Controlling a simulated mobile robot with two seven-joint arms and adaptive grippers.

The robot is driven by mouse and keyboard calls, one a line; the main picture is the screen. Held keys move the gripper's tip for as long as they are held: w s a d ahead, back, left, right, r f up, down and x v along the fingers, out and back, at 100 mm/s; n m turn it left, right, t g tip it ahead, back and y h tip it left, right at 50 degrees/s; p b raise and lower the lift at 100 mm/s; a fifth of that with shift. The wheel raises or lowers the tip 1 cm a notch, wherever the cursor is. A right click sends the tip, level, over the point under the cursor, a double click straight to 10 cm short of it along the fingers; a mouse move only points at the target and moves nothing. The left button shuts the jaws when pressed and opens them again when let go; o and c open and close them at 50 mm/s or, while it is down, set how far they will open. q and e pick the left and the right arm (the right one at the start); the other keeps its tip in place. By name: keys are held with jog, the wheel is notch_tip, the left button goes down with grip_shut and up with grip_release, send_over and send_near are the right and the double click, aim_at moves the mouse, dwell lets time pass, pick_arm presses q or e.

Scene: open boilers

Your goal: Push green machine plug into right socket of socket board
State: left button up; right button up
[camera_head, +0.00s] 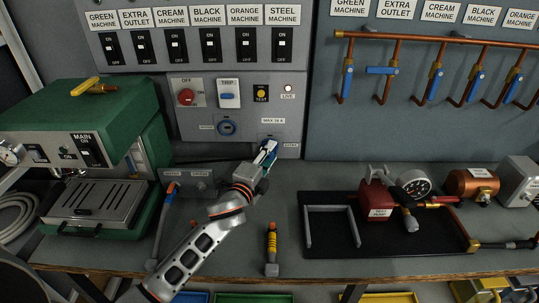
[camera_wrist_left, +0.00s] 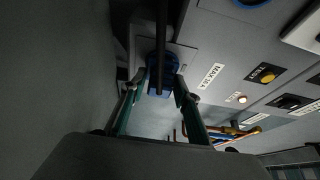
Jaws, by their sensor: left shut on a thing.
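My left gripper (camera_head: 266,156) is up against the panel's lower right, under the "MAX 16 A" label. In the left wrist view my left gripper (camera_wrist_left: 157,90) is shut on a blue plug (camera_wrist_left: 160,74) with a black cable. The plug is at a grey socket plate (camera_wrist_left: 183,54); the cable and fingers hide how deep it sits. The right socket is hidden behind the plug and gripper. My right gripper is not in view.
The green coffee machine (camera_head: 70,120) stands left. A small grey box (camera_head: 200,183) and a cable with an orange and blue end (camera_head: 171,193) are near my left arm. A yellow-and-orange-handled tool (camera_head: 271,241) stands on the grey bench. A black tray (camera_head: 400,235) with pump is right.

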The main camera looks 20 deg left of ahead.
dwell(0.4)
pick_arm(q)
jog(key=o, duration=1.3)
jog(key=shift+s, duration=0.1)
jog(key=shift+s, duration=0.1)
jog(key=shift+s+a+p, duration=0.15)
jog(key=shift+s+p, duration=0.25)
jog(key=shift+s, duration=0.7)
jog(key=shift+s+a, duration=0.15)
jog(key=shift+s, duration=1.05)
jog(key=s+a, duration=0.1)
jog(key=s, duration=1.1)
jog(key=shift+a, duration=0.2)
